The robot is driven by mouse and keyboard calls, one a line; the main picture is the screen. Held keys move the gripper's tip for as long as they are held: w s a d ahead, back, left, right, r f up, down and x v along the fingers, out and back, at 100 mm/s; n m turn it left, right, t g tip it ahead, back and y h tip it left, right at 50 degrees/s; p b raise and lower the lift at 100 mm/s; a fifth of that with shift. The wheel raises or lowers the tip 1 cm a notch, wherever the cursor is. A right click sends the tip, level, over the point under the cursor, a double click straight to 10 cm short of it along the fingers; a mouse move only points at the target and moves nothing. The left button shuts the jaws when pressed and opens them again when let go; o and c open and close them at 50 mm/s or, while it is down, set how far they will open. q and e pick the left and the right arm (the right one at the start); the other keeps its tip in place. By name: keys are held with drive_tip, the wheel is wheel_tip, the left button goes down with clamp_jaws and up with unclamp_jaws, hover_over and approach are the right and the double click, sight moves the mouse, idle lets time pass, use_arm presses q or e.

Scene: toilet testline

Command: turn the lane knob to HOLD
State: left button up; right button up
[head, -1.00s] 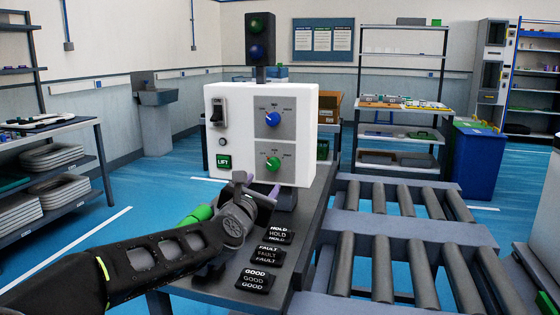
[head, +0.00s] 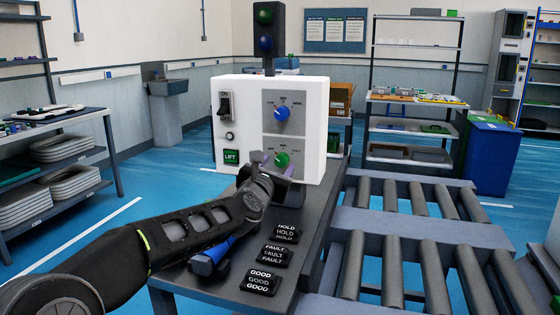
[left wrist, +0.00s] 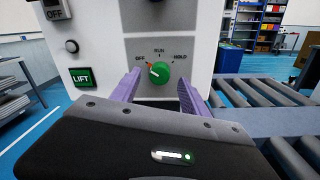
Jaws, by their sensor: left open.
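The white control box (head: 314,120) stands on the bench. Its lower dial has a green knob (head: 282,160), which also shows in the left wrist view (left wrist: 161,74). My right gripper is not in view.
A blue knob (head: 282,114) is above the green one. A switch (head: 225,105) and green LIFT button (head: 231,157) are at the box's left. HOLD (head: 286,232), FAULT (head: 273,254) and GOOD (head: 262,281) plates lie on the bench. Roller conveyors (head: 410,206) are at right.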

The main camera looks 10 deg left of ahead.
sight(281, 162)
use_arm(q)
drive_tip(key=shift+w, duration=1.6)
drive_tip(key=shift+c, duration=0.3)
clamp_jaws()
